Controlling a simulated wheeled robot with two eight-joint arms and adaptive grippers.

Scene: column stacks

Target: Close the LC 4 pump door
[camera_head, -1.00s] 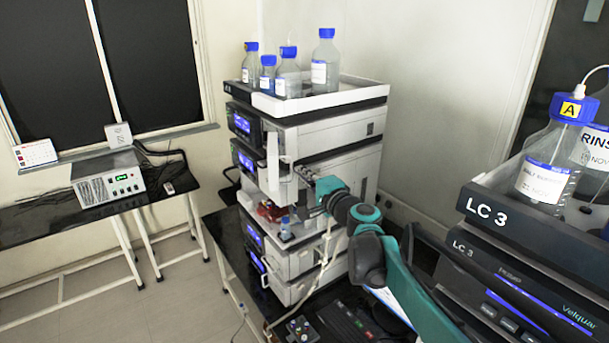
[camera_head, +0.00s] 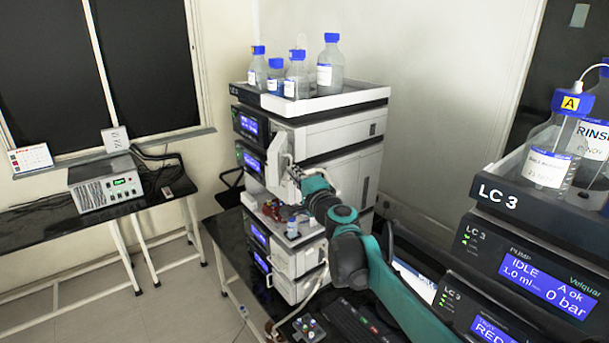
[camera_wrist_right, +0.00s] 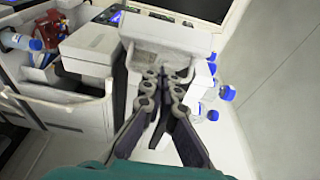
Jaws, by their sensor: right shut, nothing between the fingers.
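The instrument stack with the white modules (camera_head: 335,135) stands in the middle of the head view; I cannot read an LC 4 label on it. A white door panel (camera_head: 275,152) stands out from its front, swung open beside the lit displays. My right gripper (camera_head: 293,170) is shut and empty at this panel, on its right side. In the right wrist view the shut fingers (camera_wrist_right: 164,92) point at a white panel face (camera_wrist_right: 150,58); I cannot tell whether they touch it. My left gripper is not in view.
Bottles with blue caps (camera_head: 297,78) stand in the tray (camera_head: 330,98) on top of the stack. Below the panel an open bay holds red parts and a small bottle (camera_head: 292,228). The LC 3 stack (camera_head: 510,235) is close at the right, near my arm. Floor (camera_head: 180,290) is clear at left.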

